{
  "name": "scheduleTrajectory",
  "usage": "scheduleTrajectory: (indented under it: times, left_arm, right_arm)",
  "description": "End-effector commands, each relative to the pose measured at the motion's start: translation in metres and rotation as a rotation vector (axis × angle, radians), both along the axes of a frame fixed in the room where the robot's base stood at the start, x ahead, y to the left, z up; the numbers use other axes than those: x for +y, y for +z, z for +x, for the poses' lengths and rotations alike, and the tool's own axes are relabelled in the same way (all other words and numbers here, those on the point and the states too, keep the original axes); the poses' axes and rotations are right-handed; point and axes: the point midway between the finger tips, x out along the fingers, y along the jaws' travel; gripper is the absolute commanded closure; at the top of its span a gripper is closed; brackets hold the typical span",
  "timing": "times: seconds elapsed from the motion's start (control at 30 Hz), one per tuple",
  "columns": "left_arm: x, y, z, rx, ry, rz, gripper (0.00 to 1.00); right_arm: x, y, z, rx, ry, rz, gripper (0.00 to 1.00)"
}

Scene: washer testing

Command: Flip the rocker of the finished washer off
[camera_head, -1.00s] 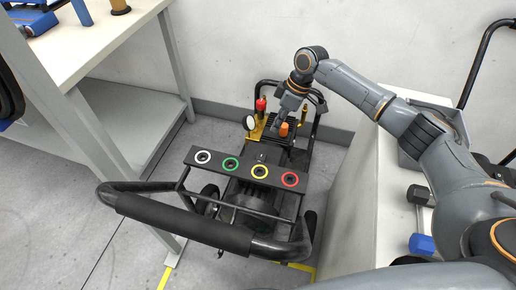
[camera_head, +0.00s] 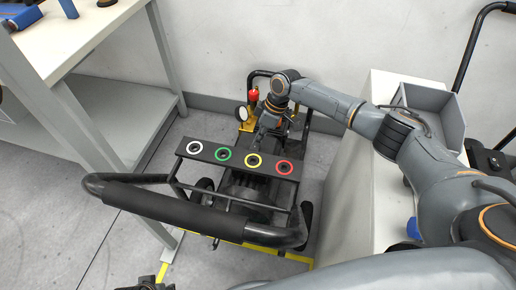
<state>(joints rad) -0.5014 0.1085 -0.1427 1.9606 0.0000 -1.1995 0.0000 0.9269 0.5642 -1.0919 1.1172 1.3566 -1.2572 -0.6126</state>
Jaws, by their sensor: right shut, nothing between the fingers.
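The washer (camera_head: 150,200) is a black wheeled frame with a padded push handle. Its black panel (camera_head: 239,158) carries white, green, yellow and red rings. Behind the panel are a red knob (camera_head: 254,95), a round gauge (camera_head: 241,114) and brass fittings. My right gripper (camera_head: 257,141) is shut and empty, pointing down over the machine just behind the panel. It covers part of the engine area, and I cannot make out the rocker or whether the fingertips touch anything. A dark jointed part at the bottom edge looks like my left gripper (camera_head: 147,284); its fingers are unclear.
A workbench (camera_head: 85,40) with a lower shelf stands at left. A white cabinet (camera_head: 350,185) with a grey bin (camera_head: 437,105) stands close on the right, under my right arm. The wall is behind the washer. Yellow tape (camera_head: 225,242) marks the floor.

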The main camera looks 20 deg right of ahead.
Motion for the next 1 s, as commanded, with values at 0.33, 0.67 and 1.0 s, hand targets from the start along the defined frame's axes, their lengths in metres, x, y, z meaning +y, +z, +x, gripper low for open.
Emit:
scheduleTrajectory:
  times: [0.33, 0.67, 1.0]
  left_arm:
    - [0.0, 0.012, 0.001, -0.005, 0.001, 0.0, 0.6]
    - [0.0, 0.013, 0.001, -0.005, 0.001, 0.0, 0.6]
    - [0.001, -0.036, -0.01, 0.027, -0.004, 0.004, 0.6]
  right_arm:
    - [0.007, -0.027, -0.012, 0.001, -0.001, 0.001, 1.0]
    - [0.007, -0.027, -0.013, 0.0, -0.001, 0.0, 1.0]
    - [0.01, -0.03, -0.017, -0.048, -0.001, -0.038, 1.0]
